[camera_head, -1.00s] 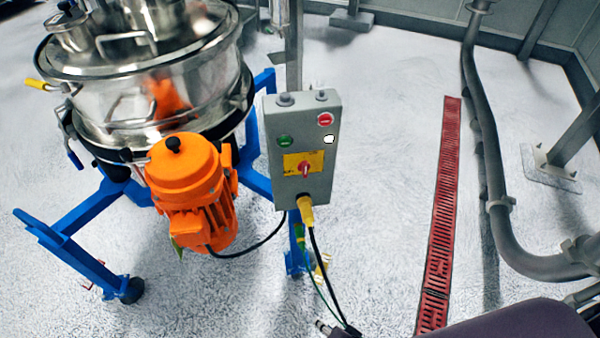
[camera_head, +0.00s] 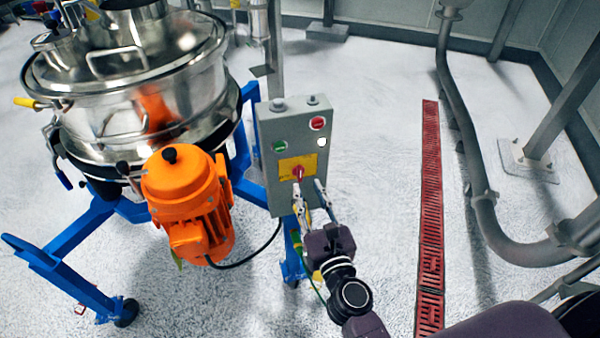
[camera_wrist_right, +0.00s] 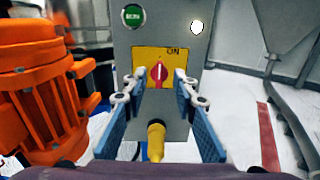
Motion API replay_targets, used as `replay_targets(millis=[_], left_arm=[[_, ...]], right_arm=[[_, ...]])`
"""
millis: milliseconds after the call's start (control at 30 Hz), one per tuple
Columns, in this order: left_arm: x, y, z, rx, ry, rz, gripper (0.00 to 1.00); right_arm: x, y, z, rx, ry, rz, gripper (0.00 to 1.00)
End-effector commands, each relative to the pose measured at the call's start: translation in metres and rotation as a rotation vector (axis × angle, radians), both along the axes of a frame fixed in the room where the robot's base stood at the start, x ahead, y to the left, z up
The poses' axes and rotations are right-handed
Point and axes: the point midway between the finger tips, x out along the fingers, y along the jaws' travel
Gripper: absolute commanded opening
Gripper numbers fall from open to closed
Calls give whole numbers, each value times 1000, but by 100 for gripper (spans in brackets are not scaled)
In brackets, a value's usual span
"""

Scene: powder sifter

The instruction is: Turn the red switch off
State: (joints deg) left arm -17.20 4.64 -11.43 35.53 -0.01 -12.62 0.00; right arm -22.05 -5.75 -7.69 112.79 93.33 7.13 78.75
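The red switch (camera_head: 298,174) is a rotary knob on a yellow plate (camera_head: 289,165) on the front of a grey control box (camera_head: 313,150). In the right wrist view the red switch (camera_wrist_right: 159,74) has its white mark upright, and "ON" is printed at the plate's upper right. My right gripper (camera_head: 309,190) is open and empty, just in front of and slightly below the switch. In the wrist view its fingers (camera_wrist_right: 155,92) stand wide apart, one on each side below the knob, with visible gaps to it. My left gripper is not in view.
A yellow plug (camera_wrist_right: 156,140) with a cable sticks out below the switch, between my fingers. A green button (camera_head: 279,146) and red button (camera_head: 317,123) sit above. An orange motor (camera_head: 187,200) and steel sifter (camera_head: 150,90) stand left.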

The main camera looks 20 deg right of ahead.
Motion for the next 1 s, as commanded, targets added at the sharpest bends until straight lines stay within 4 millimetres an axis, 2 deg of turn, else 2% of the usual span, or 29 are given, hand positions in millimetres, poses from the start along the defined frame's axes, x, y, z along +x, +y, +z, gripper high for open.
replay_targets(millis=[100, 400, 600, 833, 867, 1000], left_arm=[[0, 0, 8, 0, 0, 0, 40], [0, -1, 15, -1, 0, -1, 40], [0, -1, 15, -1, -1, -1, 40], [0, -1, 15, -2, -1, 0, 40], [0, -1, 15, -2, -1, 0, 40], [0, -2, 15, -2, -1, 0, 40]], right_arm=[[18, 0, 4, -3, -2, 1, 26], [57, -1, 1, -5, -1, 2, 26], [67, -2, 0, -6, 1, 2, 26], [67, -2, 0, -6, 1, 2, 26], [67, -2, 0, -6, 1, 2, 25], [67, -2, 0, -6, 1, 2, 10]])
